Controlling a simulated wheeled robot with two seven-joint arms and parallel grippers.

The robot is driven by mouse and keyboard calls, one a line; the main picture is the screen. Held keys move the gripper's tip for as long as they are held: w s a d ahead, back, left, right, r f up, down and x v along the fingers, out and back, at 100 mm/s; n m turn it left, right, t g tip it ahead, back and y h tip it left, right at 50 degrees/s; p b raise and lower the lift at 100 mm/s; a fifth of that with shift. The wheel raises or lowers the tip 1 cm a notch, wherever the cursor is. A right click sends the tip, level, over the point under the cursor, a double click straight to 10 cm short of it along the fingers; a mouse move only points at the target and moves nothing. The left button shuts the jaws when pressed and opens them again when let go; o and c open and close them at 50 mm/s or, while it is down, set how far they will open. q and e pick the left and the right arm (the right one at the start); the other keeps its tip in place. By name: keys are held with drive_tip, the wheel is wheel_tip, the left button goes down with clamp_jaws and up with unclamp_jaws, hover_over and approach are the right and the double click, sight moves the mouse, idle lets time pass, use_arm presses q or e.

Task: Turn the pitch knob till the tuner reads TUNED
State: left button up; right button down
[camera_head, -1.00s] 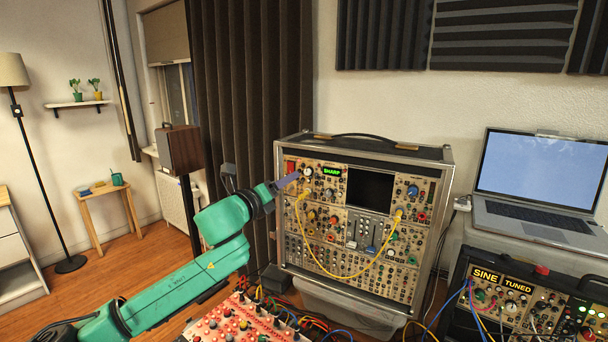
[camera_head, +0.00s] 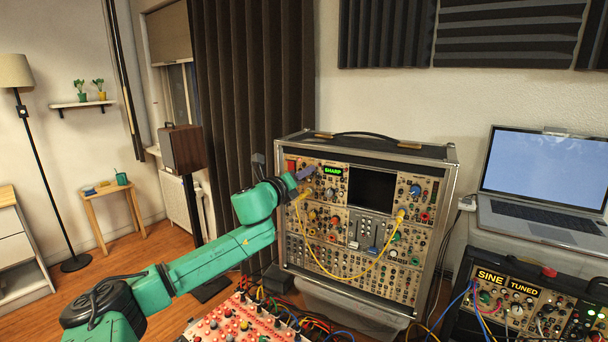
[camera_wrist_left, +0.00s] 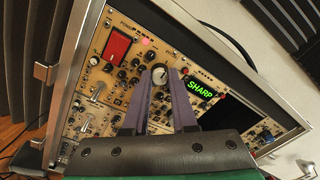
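The tuner display (camera_head: 333,170) on the upright synth case reads SHARP in green; it also shows in the left wrist view (camera_wrist_left: 200,90). A pale-capped knob (camera_wrist_left: 159,76), just left of the display, is the pitch knob as far as I can tell. My left gripper (camera_wrist_left: 160,71) has its two purple fingers apart, one on each side of this knob. Whether they touch it is not clear. In the head view my left gripper (camera_head: 306,172) is at the case's upper left and hides the knob. My right gripper is not in view.
Yellow cables (camera_head: 364,267) hang across the case front below the tuner. A red switch (camera_wrist_left: 116,45) sits left of the knob. A second case (camera_head: 541,312) at lower right bears SINE and TUNED in yellow. A red-buttoned panel (camera_head: 232,328) with cables lies in front.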

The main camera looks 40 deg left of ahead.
use_arm(q)
clamp_jaws()
drive_tip(key=shift+n+p, duration=0.4)
drive_tip(key=shift+n, duration=0.5)
drive_tip(key=n, duration=0.3)
drive_tip(key=o, duration=0.7)
unclamp_jaws()
drive_tip(key=shift+o, duration=0.2)
drive_tip(key=shift+f, duration=0.1)
